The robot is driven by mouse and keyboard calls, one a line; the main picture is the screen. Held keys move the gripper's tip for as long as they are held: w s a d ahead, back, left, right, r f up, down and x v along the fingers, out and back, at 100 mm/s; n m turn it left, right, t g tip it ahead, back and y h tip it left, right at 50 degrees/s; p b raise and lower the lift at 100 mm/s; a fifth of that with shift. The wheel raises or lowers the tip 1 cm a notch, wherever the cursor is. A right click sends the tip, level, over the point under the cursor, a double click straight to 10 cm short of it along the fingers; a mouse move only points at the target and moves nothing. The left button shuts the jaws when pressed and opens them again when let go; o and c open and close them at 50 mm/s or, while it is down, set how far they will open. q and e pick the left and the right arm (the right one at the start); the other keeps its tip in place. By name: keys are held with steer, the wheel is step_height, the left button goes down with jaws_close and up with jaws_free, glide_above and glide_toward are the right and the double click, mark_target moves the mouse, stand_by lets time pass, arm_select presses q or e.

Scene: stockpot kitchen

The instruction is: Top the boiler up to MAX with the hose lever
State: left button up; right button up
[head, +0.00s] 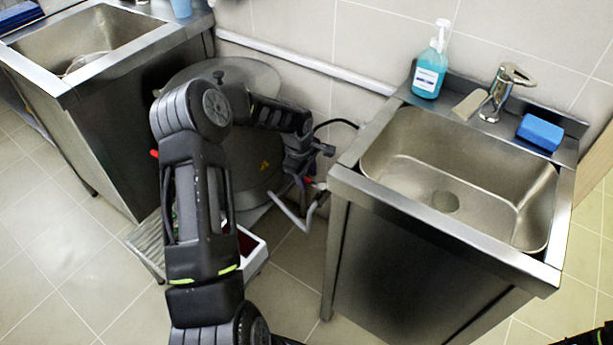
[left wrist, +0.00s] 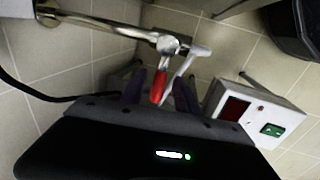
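The boiler (head: 265,150) is a large round steel vessel between two sink units, largely hidden behind my left arm. The lever (left wrist: 158,87) has a red handle and sits on a metal valve and pipe (left wrist: 120,28) in the left wrist view. My left gripper (left wrist: 160,92) is open, with its dark fingers apart on either side of the red handle and gaps showing. In the head view my left gripper (head: 303,184) is beside the boiler's right side, near the right sink. No MAX mark or water level can be made out.
A white box (left wrist: 238,98) with a dark red display and green switch stands low near the boiler. The right sink unit (head: 345,180) is close to my left gripper. A soap bottle (head: 430,70) and blue sponge (head: 540,132) stand on it. The left sink unit (head: 100,135) flanks the boiler.

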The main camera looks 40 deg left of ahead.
arm_select(q)
steer(key=shift+c, duration=0.2)
jaws_close()
stand_by(1.2)
